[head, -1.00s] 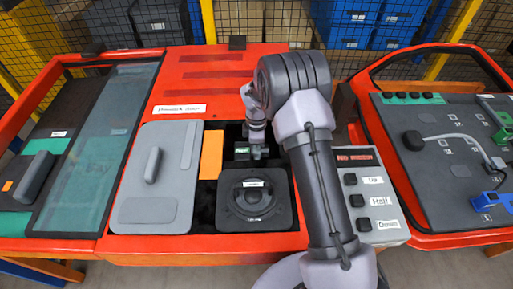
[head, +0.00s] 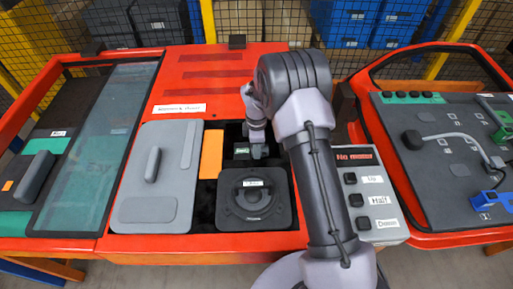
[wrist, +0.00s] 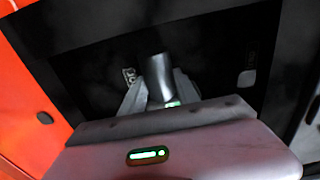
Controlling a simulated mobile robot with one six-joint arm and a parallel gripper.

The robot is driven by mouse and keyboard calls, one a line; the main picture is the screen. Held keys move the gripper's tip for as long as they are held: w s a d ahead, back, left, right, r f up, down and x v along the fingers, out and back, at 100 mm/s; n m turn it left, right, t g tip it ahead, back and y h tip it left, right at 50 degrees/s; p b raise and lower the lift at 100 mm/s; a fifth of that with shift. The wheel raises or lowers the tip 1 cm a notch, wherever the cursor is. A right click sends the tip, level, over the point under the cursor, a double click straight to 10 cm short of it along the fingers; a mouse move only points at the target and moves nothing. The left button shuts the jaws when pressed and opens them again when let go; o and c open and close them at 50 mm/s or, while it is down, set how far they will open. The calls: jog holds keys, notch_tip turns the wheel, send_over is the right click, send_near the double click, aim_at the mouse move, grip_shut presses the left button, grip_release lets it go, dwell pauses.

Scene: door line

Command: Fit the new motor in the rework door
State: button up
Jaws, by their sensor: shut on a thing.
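The middle red door (head: 180,85) has a dark recess in its lower half. My gripper (head: 258,150) reaches down into the back of that recess, behind the round black speaker (head: 253,198). In the wrist view my gripper (wrist: 155,95) is shut on a grey cylindrical part (wrist: 159,76), which looks like the motor. A dark block with a green label (head: 241,151) shows just left of the fingers in the head view; I cannot tell whether it belongs to the held part. The seat under the part is too dark to read.
A grey cover panel (head: 157,185) and an orange strip (head: 211,154) lie left of the recess. A button box (head: 368,195) stands to the right.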

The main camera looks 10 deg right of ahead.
grip_shut()
jog(key=shift+f, duration=0.2)
jog(key=shift+f+b, duration=0.45)
jog(key=shift+f, duration=0.1)
jog(key=o, duration=1.2)
grip_release()
jog(key=shift+f, duration=0.1)
notch_tip(320, 180, up, 18)
jog(key=p, duration=0.6)
jog(key=shift+f+p, duration=0.25)
jog(key=shift+p, duration=0.1)
